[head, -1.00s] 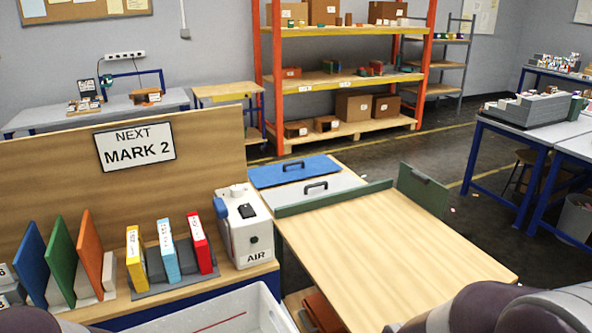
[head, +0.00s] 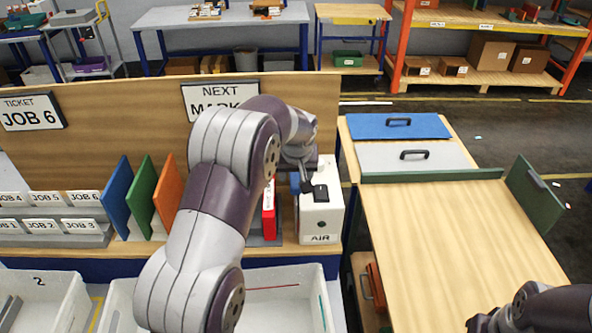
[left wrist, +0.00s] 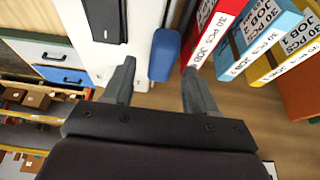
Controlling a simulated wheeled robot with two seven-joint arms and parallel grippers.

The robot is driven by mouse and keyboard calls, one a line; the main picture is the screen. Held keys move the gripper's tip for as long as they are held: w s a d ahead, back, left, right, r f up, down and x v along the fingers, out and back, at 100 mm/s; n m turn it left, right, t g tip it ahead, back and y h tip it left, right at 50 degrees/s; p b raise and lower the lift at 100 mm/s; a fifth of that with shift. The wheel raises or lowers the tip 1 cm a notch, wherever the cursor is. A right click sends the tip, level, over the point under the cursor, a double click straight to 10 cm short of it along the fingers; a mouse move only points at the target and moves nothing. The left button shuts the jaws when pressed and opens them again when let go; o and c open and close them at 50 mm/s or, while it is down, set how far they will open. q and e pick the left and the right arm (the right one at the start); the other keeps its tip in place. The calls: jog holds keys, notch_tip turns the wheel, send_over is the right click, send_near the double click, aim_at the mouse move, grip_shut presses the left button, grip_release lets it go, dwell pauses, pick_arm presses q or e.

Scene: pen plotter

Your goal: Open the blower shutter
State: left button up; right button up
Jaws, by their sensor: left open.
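The blower is a white box marked AIR (head: 321,222) with a black part on top, at the right end of the bench. In the left wrist view its white body (left wrist: 142,25) fills the upper middle. The blue shutter (left wrist: 165,55) is on its side facing the red binder. In the head view my arm hides most of the shutter. My right arm shows at the lower right; its jaws are not visible.
A red binder (head: 269,212) stands close left of the blower; blue and yellow binders (left wrist: 270,38) are beside it. Coloured dividers (head: 140,193) and a label rack (head: 52,226) are further left. White bins stand in front. The wooden table (head: 440,235) at right is clear.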

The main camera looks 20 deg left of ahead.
pick_arm(q)
jog(key=shift+w+a+f, duration=0.1)
jog(key=shift+w+f, duration=0.15)
jog(key=shift+f, duration=0.5)
jog(key=shift+s+a, duration=0.1)
jog(key=shift+s, duration=0.05)
jog(key=shift+f, duration=0.1)
grip_shut()
notch_tip(320, 180, up, 10)
jog(key=p, duration=0.5)
jog(key=shift+f, duration=0.1)
grip_release()
